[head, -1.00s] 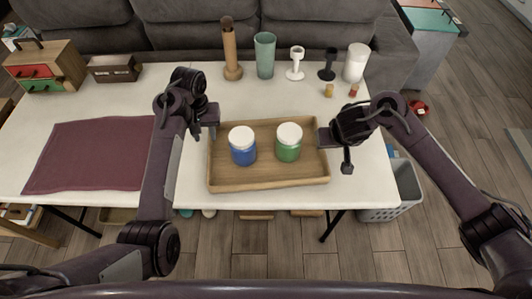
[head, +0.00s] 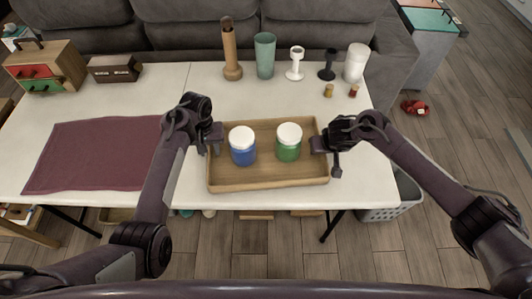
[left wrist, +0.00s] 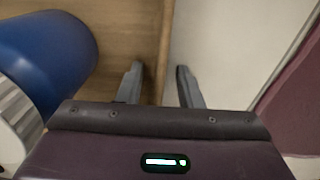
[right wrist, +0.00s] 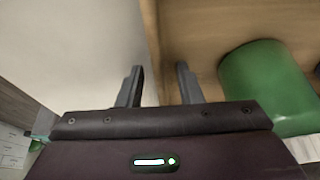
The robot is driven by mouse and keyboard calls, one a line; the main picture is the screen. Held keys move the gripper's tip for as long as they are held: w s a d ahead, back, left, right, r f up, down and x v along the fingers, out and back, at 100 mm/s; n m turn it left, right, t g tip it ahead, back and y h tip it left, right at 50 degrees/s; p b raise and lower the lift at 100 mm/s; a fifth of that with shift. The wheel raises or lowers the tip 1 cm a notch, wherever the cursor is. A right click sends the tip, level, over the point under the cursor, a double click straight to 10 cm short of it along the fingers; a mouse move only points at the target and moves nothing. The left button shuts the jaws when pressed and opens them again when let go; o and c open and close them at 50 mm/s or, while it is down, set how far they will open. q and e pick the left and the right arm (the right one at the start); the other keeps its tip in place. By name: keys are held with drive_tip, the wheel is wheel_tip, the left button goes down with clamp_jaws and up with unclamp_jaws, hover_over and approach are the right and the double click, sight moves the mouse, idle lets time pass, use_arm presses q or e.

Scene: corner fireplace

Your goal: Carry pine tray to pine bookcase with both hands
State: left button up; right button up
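The pine tray (head: 265,181) is a shallow wooden tray lying on the white table. It holds a blue jar (head: 243,149) and a green jar (head: 289,146), both with white lids. My left gripper (head: 214,139) is at the tray's left side wall. In the left wrist view its open fingers (left wrist: 158,88) stand on either side of that wall, with a gap. My right gripper (head: 322,145) is at the right side wall. In the right wrist view its open fingers (right wrist: 158,88) straddle that wall. I cannot make out the pine bookcase for certain.
The white table (head: 365,185) has a maroon cloth (head: 95,155) at left. A drawer box (head: 45,65), a dark box (head: 115,69) and several vessels, including a green tumbler (head: 265,55), stand along the back. A grey basket (head: 395,200) is on the floor at right.

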use_arm(q)
drive_tip(key=shift+c, duration=0.3)
use_arm(e)
drive_tip(key=shift+c, duration=0.3)
use_arm(q)
clamp_jaws()
use_arm(e)
clamp_jaws()
use_arm(q)
drive_tip(key=shift+r, duration=0.2)
use_arm(e)
drive_tip(key=shift+r, duration=0.15)
